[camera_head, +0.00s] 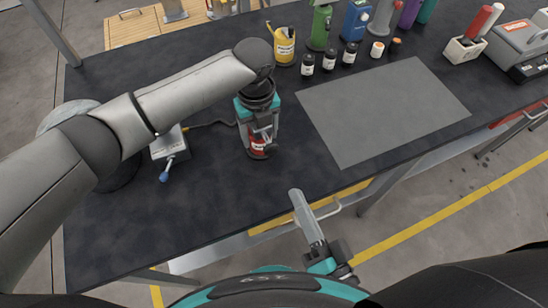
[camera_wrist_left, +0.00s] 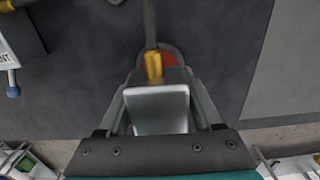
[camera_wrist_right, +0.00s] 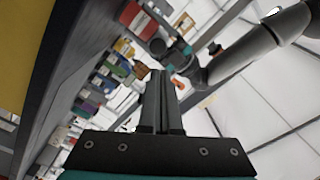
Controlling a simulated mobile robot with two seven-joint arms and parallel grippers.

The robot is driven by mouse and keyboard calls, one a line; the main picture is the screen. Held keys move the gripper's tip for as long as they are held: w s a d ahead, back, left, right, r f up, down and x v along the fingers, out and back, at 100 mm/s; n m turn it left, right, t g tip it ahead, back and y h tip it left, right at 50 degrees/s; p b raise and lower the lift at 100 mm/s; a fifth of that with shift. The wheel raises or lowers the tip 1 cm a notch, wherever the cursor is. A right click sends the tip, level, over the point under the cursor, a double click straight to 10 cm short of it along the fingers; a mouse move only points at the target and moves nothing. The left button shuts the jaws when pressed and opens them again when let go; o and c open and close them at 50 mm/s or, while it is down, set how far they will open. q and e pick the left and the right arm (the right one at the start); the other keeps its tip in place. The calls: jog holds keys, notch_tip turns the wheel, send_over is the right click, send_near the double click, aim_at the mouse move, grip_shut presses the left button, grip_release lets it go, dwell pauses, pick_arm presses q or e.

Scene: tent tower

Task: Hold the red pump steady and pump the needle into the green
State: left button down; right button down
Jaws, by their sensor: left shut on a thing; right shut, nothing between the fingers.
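My left gripper (camera_head: 262,132) is shut on the red pump (camera_head: 257,149), which stands upright on the dark table. The left wrist view shows only a bit of red behind a gold fitting (camera_wrist_left: 154,66) and a silver lever-like part (camera_wrist_left: 158,108) between the fingers. My right gripper (camera_head: 295,195) is shut and empty, low by the table's front edge, apart from the pump. Its closed fingers show in the right wrist view (camera_wrist_right: 158,80). A pale round disc (camera_head: 62,114), possibly the gauge, is mostly hidden behind my left arm; no needle or green zone is visible.
A grey box (camera_head: 165,147) with a blue-tipped lever stands left of the pump, a cable running from it. A grey mat (camera_head: 385,110) lies bare to the right. Bottles, a yellow can (camera_head: 284,46) and a grey machine (camera_head: 520,50) line the back. The front of the table is clear.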

aim_at(273, 152)
jog(key=s+m, duration=0.1)
jog(key=m, duration=0.7)
jog(key=s+d+m, duration=0.1)
jog(key=s+m, duration=0.1)
jog(key=m, duration=0.6)
jog(key=s+f+m, duration=0.1)
jog(key=s+m, duration=0.1)
jog(key=m, duration=0.7)
jog(key=shift+d, duration=0.2)
jog(key=shift+w, duration=0.1)
jog(key=x, duration=1.4)
jog(key=shift+a+f, duration=0.1)
jog(key=shift+a, duration=0.05)
